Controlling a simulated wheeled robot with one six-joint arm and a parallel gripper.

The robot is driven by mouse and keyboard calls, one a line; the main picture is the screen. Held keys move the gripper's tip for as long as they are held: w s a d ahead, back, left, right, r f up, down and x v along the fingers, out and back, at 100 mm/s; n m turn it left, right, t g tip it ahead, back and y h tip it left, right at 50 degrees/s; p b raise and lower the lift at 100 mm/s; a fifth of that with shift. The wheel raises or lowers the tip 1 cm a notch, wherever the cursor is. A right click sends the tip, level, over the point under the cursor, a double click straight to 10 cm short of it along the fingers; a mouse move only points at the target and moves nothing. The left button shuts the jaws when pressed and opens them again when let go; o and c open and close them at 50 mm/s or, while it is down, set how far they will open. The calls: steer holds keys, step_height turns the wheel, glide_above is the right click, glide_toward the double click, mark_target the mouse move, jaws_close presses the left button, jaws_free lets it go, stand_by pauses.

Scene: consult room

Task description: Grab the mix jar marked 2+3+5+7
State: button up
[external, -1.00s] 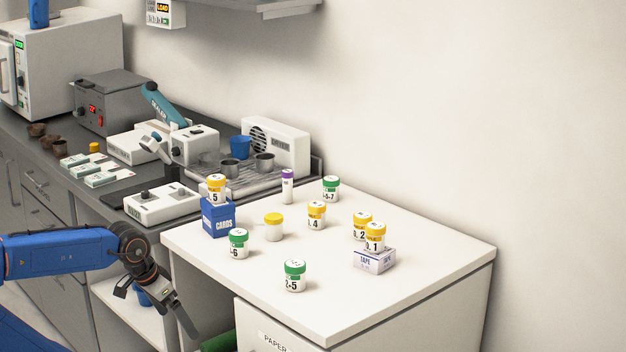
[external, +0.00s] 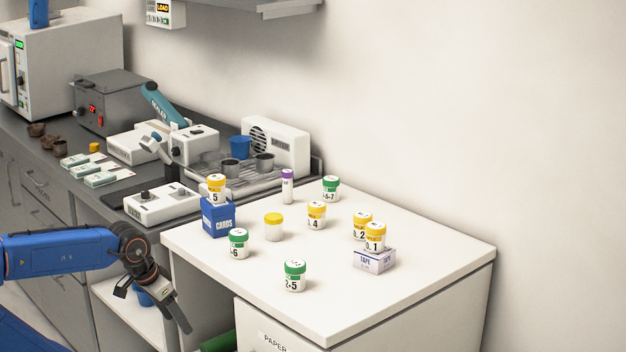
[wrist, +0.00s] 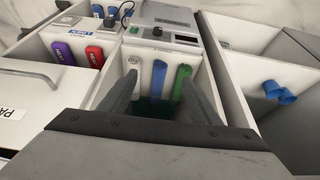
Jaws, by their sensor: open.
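Three green-lidded jars stand on the white table. The back jar (external: 331,188) shows the label end "5-7", with the start of its label turned out of sight. The front jar (external: 294,277) shows "+5" with a digit before it that looks like 2. The left jar (external: 238,243) shows "+6". My gripper (external: 168,308) is left of the white table and below its top, pointing down, well apart from all jars. In the wrist view my gripper (wrist: 160,92) is open and empty, and no jar shows there.
Yellow-lidded jars include one (external: 316,215) mid-table, one on the blue card box (external: 219,220) and one on the tape box (external: 375,261). A purple-capped tube (external: 288,186) stands near the back. The wrist view shows compartments with coloured tabs (wrist: 160,78) under my gripper.

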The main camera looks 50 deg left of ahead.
steer(key=w+d+r+n+g+h, duration=0.15)
steer(key=d+r+n, duration=0.25)
steer(key=r, duration=0.7)
steer(key=w+d+r+n+g+h, duration=0.1)
steer(key=d+r+n+g, duration=0.2)
steer(key=r, duration=0.9)
steer(key=w+r+n, duration=0.3)
steer(key=w+r, duration=0.2)
steer(key=w, duration=0.1)
steer(key=n+y, duration=0.3)
steer(key=n, duration=0.6)
glide_toward(331, 178)
steer(key=shift+h, duration=0.25)
steer(key=f, duration=0.4)
steer(key=shift+s+f, duration=0.1)
steer(key=shift+s, duration=0.25)
steer(key=shift+w+a+f+n, duration=0.15)
steer(key=shift+w+f+n, duration=0.15)
steer(key=shift+w, duration=0.1)
steer(key=shift+f, duration=3.7)
steer(key=c, duration=1.1)
